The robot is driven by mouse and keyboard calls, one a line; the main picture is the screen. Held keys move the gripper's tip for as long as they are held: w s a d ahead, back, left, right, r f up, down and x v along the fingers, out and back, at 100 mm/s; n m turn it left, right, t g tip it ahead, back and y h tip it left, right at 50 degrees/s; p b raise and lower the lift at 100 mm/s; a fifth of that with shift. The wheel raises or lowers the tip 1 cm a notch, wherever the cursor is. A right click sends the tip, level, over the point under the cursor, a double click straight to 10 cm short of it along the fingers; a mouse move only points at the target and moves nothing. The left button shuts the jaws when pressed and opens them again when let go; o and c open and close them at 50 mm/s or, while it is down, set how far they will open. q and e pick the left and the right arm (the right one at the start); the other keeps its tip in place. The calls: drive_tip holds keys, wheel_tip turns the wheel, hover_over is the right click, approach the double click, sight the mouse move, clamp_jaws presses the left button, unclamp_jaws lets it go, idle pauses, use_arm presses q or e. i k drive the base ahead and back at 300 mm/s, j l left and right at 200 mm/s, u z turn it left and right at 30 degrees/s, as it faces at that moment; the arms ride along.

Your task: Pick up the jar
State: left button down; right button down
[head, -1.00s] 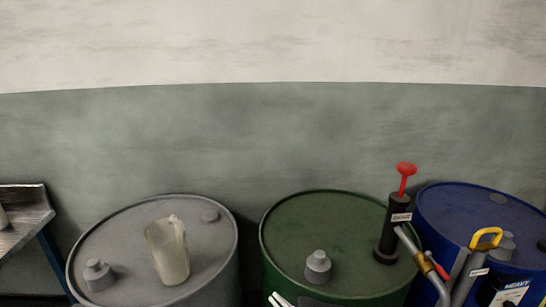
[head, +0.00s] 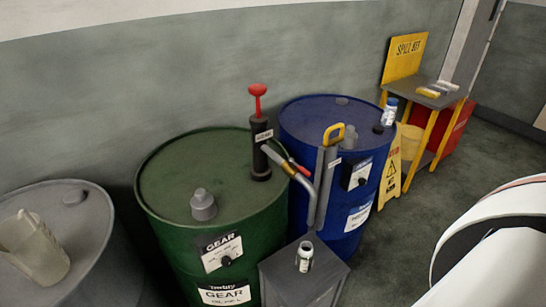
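A small jar (head: 304,256) with a pale label and a dark band stands upright on a small grey stand in front of the green and blue drums. A second small container (head: 390,112), white and blue, stands on the right edge of the blue drum's top. I cannot tell which of them the task means. Neither of my grippers is in view, and nothing is seen touching either container.
A grey drum with a translucent pitcher (head: 38,248), a green drum (head: 165,170) bearing a red-handled pump (head: 261,145), and a blue drum (head: 300,125) stand along the wall. A yellow wet-floor sign (head: 391,172) and spill-kit table (head: 440,92) are behind right. Floor (head: 385,255) is clear at right.

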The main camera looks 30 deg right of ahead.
sight(305, 254)
drive_tip(key=z, duration=1.3)
drive_tip(key=i+l+u, duration=0.25)
drive_tip(key=l, duration=0.2)
drive_tip(key=l+u, duration=0.2)
drive_tip(key=l, duration=0.3)
drive_tip(key=i+l+u, duration=0.25)
drive_tip(key=l, duration=0.25)
drive_tip(key=l+u, duration=0.2)
drive_tip(key=l, duration=0.3)
